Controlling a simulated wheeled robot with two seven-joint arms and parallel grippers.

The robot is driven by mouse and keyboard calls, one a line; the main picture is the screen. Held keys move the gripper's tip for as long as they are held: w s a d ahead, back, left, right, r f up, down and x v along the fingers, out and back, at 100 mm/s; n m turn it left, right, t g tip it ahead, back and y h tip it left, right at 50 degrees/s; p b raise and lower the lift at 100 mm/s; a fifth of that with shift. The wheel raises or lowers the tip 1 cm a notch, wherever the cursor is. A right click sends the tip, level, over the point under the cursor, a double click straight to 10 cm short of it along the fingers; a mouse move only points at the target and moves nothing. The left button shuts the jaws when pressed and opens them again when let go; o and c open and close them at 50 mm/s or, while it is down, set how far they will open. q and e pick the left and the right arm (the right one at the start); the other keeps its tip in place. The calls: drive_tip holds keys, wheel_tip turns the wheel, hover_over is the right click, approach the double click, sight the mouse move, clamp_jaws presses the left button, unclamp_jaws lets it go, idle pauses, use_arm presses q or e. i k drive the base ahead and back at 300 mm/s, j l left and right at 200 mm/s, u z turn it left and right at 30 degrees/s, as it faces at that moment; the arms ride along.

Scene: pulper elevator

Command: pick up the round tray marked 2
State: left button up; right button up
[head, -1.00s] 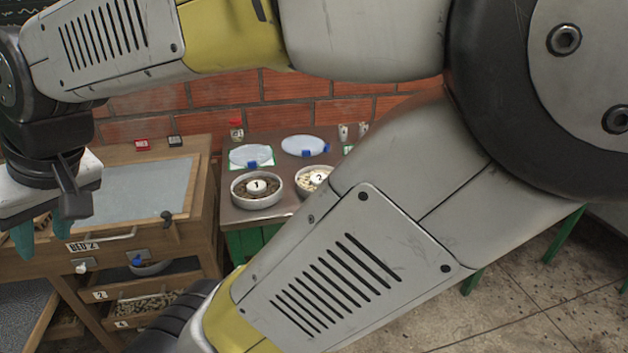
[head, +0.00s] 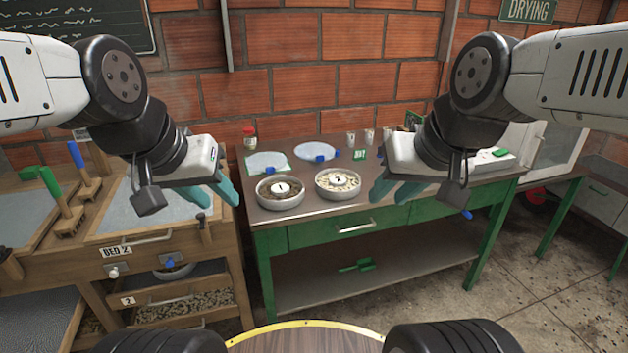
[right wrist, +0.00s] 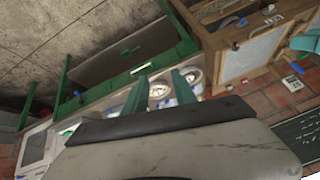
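The round tray marked 2 (head: 337,196) stands on the green table, a white-walled dish of pale beans with a white number disc in the middle. It also shows in the right wrist view (right wrist: 159,103), beyond the fingers. The round tray marked 1 (head: 281,204) stands just left of it, with darker beans. My right gripper (head: 393,192) is open and empty, in the air to the right of tray 2. My left gripper (head: 218,196) is open and empty, left of tray 1 near the wooden bench. Neither gripper touches a tray.
A brick wall closes the rear. The wooden bench (head: 150,245) stands left. A white device (head: 492,158) sits at the table's right.

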sight(332, 183)
drive_tip(key=z, duration=0.25)
drive_tip(key=i+l+u, duration=0.2)
drive_tip(key=i+u, duration=0.15)
drive_tip(key=i+l+u, duration=0.35)
drive_tip(key=i, duration=0.15)
